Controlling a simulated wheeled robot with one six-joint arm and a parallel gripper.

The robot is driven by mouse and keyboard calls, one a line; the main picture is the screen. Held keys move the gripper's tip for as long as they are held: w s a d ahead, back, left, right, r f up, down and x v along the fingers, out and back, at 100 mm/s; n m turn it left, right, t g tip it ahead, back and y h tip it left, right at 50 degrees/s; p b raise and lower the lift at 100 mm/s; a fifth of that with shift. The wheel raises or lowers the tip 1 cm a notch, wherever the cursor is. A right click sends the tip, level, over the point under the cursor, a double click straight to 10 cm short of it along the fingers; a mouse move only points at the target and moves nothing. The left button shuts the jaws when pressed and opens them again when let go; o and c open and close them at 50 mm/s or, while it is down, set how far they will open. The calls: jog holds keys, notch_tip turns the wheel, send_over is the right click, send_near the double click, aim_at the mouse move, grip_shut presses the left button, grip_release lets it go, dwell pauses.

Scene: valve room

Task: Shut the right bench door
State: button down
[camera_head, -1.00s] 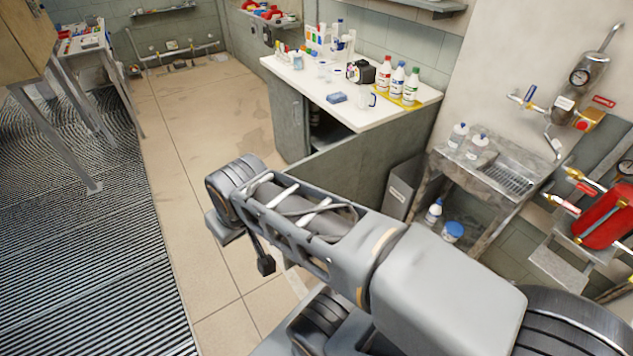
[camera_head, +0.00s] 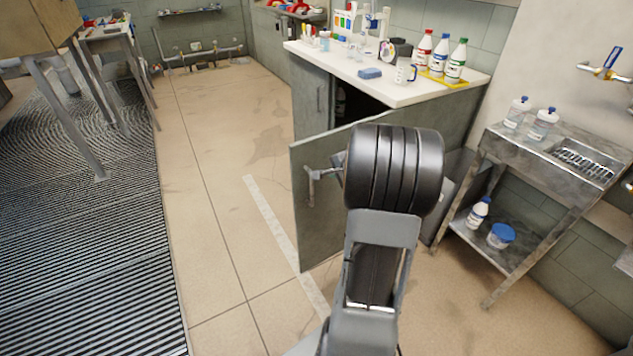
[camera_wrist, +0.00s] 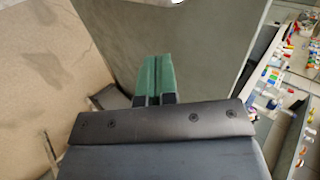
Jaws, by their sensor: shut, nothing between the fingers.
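The right bench door (camera_head: 318,225) is a grey-green panel. In the head view it stands swung open, out from the bench (camera_head: 385,85) toward me. The dark cupboard opening (camera_head: 362,105) shows behind the door.
The left bench door (camera_head: 312,90) looks closed. A metal sink stand (camera_head: 545,165) is to the right. The tiled floor (camera_head: 215,180) left of the door is clear.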

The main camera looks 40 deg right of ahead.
jog(key=w+d+r+x, duration=0.1)
jog(key=x, duration=1.2)
jog(key=shift+w+r, duration=0.3)
jog(key=shift+r, duration=0.05)
jog(key=shift+d, duration=0.1)
